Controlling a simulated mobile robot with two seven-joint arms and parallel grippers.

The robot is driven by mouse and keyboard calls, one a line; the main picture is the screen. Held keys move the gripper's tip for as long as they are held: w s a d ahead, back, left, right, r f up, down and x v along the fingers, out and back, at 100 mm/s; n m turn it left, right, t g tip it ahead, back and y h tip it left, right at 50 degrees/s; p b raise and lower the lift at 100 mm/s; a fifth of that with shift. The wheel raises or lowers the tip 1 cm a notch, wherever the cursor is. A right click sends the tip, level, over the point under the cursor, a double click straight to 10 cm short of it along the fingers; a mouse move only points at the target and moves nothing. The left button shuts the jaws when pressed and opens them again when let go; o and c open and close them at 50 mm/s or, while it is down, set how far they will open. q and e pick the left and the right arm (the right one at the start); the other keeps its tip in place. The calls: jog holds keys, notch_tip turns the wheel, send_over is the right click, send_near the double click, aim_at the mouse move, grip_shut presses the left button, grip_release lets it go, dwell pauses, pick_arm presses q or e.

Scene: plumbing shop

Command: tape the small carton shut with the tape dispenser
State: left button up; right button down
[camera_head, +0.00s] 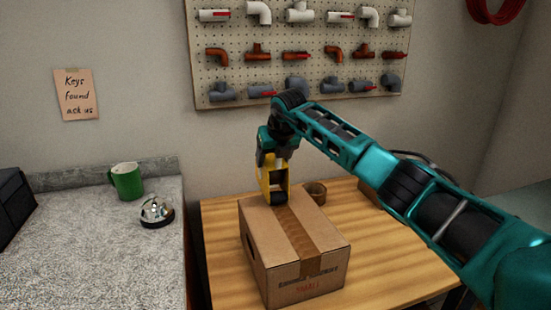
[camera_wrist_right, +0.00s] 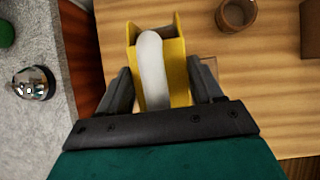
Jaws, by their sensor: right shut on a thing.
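The small carton (camera_head: 287,278) stands closed on the wooden table in the head view. A darker brown strip of tape (camera_head: 297,228) runs along the middle of its top and a little down the front face. My right gripper (camera_head: 275,165) is shut on the yellow tape dispenser (camera_head: 265,178), at the carton's far top edge. Whether the dispenser touches the carton is unclear. In the right wrist view, the dispenser (camera_wrist_right: 178,62) with its white roll sits between the two dark fingers (camera_wrist_right: 160,92), and the carton is mostly hidden. My left gripper is not in view.
A brown roll or cup (camera_head: 315,192) stands behind the carton on the table (camera_head: 222,235); a brown box is partly hidden by my right arm. On the grey counter (camera_head: 85,260) at left are a green mug (camera_head: 127,182) and a bell (camera_head: 157,211). A pegboard (camera_head: 235,75) of fittings hangs behind.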

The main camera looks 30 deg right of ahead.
jog(key=shift+w+d, duration=0.15)
jog(key=shift+w, duration=0.5)
jog(key=shift+w+d, duration=0.15)
jog(key=shift+w, duration=0.6)
jog(key=shift+w+d, duration=0.1)
jog(key=shift+w, duration=0.65)
jog(key=shift+d, duration=0.1)
jog(key=shift+r, duration=0.1)
jog(key=shift+r, duration=4)
jog(key=shift+f, duration=0.1)
